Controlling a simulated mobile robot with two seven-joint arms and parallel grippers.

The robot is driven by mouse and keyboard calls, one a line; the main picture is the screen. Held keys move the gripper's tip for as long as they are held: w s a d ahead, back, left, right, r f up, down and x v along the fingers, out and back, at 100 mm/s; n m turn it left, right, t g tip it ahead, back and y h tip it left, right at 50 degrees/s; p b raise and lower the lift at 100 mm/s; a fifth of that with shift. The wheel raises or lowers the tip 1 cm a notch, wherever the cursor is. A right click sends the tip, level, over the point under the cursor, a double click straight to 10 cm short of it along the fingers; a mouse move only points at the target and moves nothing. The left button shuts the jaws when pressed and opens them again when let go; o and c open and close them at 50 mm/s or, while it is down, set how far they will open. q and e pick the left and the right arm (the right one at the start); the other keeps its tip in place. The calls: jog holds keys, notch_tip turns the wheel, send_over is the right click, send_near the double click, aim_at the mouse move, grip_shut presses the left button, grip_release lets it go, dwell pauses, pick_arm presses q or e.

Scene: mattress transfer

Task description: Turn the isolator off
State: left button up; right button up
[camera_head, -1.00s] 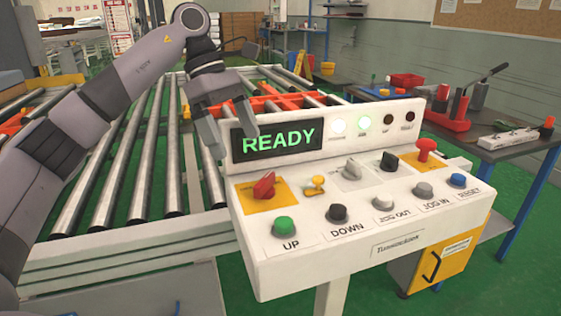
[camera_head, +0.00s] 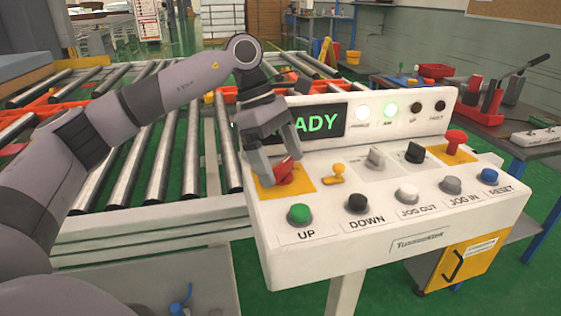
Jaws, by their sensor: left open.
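The isolator (camera_head: 287,173) is a red rotary switch on a yellow plate at the left end of the white control panel (camera_head: 281,226). My left gripper (camera_head: 281,167) points down over it, open, with one finger to its left and the other above and behind its right side. I cannot tell whether the fingers touch the knob. My gripper hides part of the yellow plate and the left part of the green lettering on the display (camera_head: 319,123). My right gripper is not in view.
Right of the isolator are a small yellow key switch (camera_head: 338,173), grey and black selectors, and a red mushroom button (camera_head: 456,141). A front row holds a green button (camera_head: 299,214) and several others. A roller conveyor (camera_head: 176,150) lies behind left. A bench with tools stands at right.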

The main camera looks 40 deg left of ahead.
pick_arm(q)
jog(key=shift+d+f, duration=0.1)
jog(key=shift+f, duration=0.1)
jog(key=c, duration=1.1)
jog(key=shift+o, duration=0.2)
